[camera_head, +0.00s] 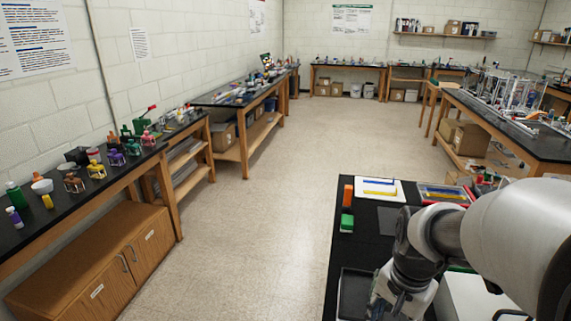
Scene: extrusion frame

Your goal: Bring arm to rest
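My arm, in white and dark grey, reaches in from the right edge over the near black-topped table (343,250). My gripper (378,309) is at the arm's lower end, low over this table and cut off by the bottom edge. Its fingertips cannot be made out, so I cannot tell whether it is open or shut or holds anything. A dark tray (353,291) lies beside it on the left.
A white sheet (395,191) with blue and yellow strips and a red-rimmed tray (426,189) lie at the table's far end. A right-hand bench (540,148) bears metal frames (497,92). Benches with tools line the left wall. The floor (250,240) between is clear.

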